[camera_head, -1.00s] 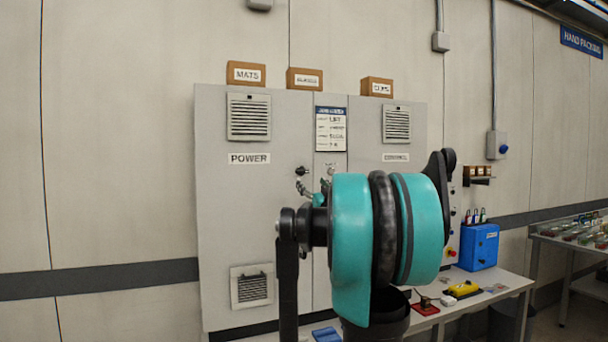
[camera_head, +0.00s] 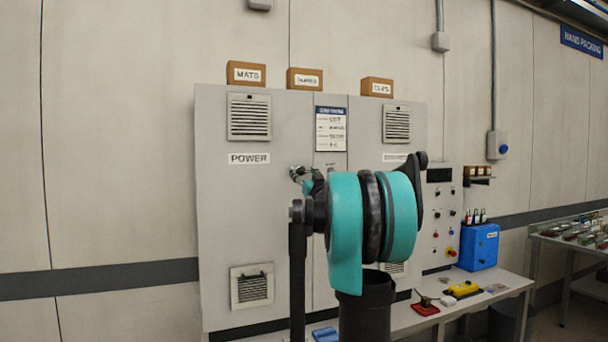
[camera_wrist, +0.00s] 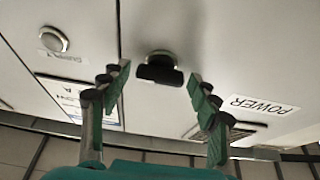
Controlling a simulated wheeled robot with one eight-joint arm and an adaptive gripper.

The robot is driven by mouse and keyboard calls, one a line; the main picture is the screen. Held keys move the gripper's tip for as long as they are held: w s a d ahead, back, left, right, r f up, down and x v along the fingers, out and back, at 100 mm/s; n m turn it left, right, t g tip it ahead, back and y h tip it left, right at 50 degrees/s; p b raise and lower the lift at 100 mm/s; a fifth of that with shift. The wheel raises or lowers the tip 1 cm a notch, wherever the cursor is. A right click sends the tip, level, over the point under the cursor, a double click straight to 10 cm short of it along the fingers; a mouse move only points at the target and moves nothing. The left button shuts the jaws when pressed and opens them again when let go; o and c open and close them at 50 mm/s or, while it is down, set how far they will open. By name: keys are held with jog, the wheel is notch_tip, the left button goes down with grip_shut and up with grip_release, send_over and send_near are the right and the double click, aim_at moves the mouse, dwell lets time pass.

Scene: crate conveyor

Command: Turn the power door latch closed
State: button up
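The power door latch (camera_wrist: 160,72) is a black bar handle on a round silver base on the grey cabinet door. In the wrist view, which is roughly upside down, the bar lies about crosswise. My gripper (camera_wrist: 159,76) is open, with one green-padded finger on each side of the latch and visible gaps to both. The POWER label (camera_wrist: 262,105) is to the right. In the head view my gripper (camera_head: 302,176) is at the door's right edge, right of the POWER label (camera_head: 249,158). My gripper and arm hide the latch there.
A second round knob (camera_wrist: 53,38) sits on the neighbouring panel. The cabinet (camera_head: 222,215) has vents and small boxes on top. A bench (camera_head: 510,285) with a blue box (camera_head: 480,246) and a yellow control (camera_head: 462,288) stands at right. The wall at left is clear.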

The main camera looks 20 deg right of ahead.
jog(key=c, duration=0.8)
jog(key=shift+c, duration=0.2)
jog(key=shift+n+y, duration=0.4)
jog(key=shift+n, duration=0.1)
jog(key=n+y, duration=0.1)
jog(key=n, duration=0.1)
jog(key=n+y, duration=0.1)
jog(key=n, duration=0.2)
jog(key=shift+d+n+g+y, duration=0.1)
jog(key=shift+n+g+y, duration=0.2)
jog(key=n+g+y, duration=0.1)
jog(key=n, duration=0.2)
jog(key=n+y, duration=0.1)
jog(key=n, duration=0.2)
jog(key=shift+g+y, duration=0.4)
jog(key=n+g, duration=0.1)
jog(key=n, duration=0.1)
jog(key=n+g, duration=0.1)
jog(key=n, duration=0.2)
jog(key=shift+r+y, duration=0.1)
jog(key=shift+y, duration=0.2)
jog(key=n, duration=0.2)
jog(key=n+g, duration=0.1)
jog(key=n, duration=0.1)
jog(key=shift+n+g, duration=0.3)
